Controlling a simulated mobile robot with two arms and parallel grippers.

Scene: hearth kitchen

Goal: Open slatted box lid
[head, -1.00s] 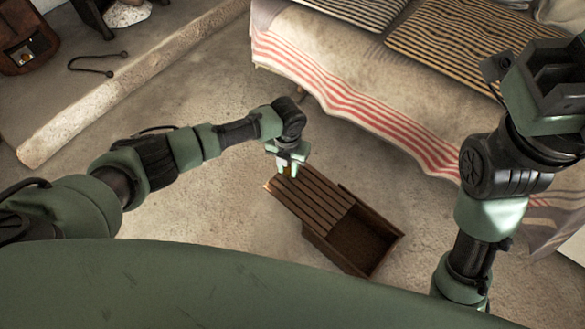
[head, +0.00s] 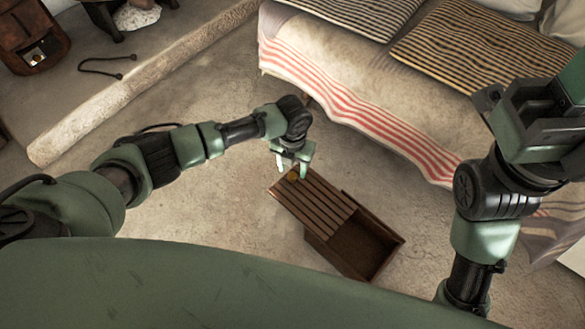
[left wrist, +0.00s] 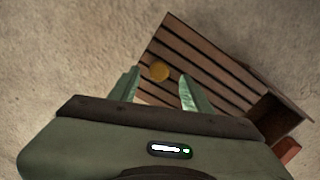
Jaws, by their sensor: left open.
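The slatted lid (head: 318,199) is brown wood and lies slid toward the left over the box (head: 385,256), overhanging its left end. The box's right part is uncovered and its dark inside shows. My left gripper (head: 292,168) is open above that end.
A bed or sofa (head: 350,110) with a red-striped cover and striped cushions (head: 480,45) stands behind the box. A stone ledge (head: 140,80) runs at the left, with a dark metal rod (head: 107,66) beyond it. The floor (head: 215,205) left of the box is clear.

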